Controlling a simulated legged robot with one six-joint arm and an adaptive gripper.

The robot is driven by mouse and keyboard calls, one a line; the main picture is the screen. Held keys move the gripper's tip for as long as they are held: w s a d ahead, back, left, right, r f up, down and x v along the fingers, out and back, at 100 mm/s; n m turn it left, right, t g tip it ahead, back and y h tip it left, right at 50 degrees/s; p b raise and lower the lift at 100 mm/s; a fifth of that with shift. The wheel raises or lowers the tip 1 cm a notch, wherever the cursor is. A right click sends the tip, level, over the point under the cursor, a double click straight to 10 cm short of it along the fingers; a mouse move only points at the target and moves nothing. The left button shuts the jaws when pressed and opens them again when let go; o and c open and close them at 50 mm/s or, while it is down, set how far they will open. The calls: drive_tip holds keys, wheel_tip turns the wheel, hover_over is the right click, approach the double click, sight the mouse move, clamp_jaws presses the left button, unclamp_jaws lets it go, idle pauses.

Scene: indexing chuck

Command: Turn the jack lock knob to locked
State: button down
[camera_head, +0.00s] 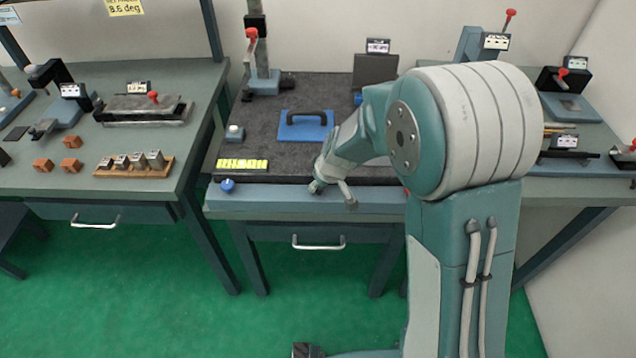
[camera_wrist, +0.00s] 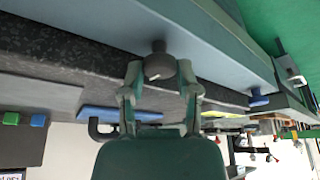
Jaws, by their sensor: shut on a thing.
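A dark grey round knob (camera_wrist: 158,62) sticks out of the blue-grey front rail of the middle bench in the wrist view. A pale mark shows on its face. I take it for the jack lock knob; no label on it is readable. My gripper (camera_wrist: 160,78) has one finger on each side of the knob and is shut on it. In the head view my gripper (camera_head: 332,188) is at the bench's front rail (camera_head: 275,200), and the knob cannot be made out there.
A blue knob (camera_head: 227,185) sits on the same rail to the left; it also shows in the wrist view (camera_wrist: 258,98). A drawer handle (camera_head: 318,243) is below.

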drive_tip(key=shift+s+f+m+h, duration=0.15)
drive_tip(key=shift+m+h, duration=0.25)
drive_tip(key=shift+m, duration=0.6)
drive_tip(key=shift+s+r+m+h, duration=0.1)
drive_tip(key=shift+m+h, duration=0.3)
drive_tip(key=shift+m, duration=0.6)
drive_tip(key=m+h, duration=0.1)
drive_tip(key=m, duration=0.3)
drive_tip(key=shift+f+m+t+h, duration=0.1)
drive_tip(key=shift+m+t+h, duration=0.2)
drive_tip(key=shift+h, duration=0.1)
drive_tip(key=m+h, duration=0.1)
drive_tip(key=m, duration=0.3)
drive_tip(key=shift+a, duration=0.1)
drive_tip(key=shift+a+m+g+h, duration=0.1)
drive_tip(key=shift+m+g+h, duration=0.3)
drive_tip(key=shift+m, duration=0.6)
drive_tip(key=shift+m+g+h, duration=0.3)
drive_tip(key=shift+m+h, duration=0.1)
drive_tip(key=shift+m, duration=0.6)
drive_tip(key=c, duration=0.6)
unclamp_jaws()
drive_tip(key=shift+c, duration=0.2)
drive_tip(key=shift+w+a, duration=0.1)
drive_tip(key=shift+a, duration=0.05)
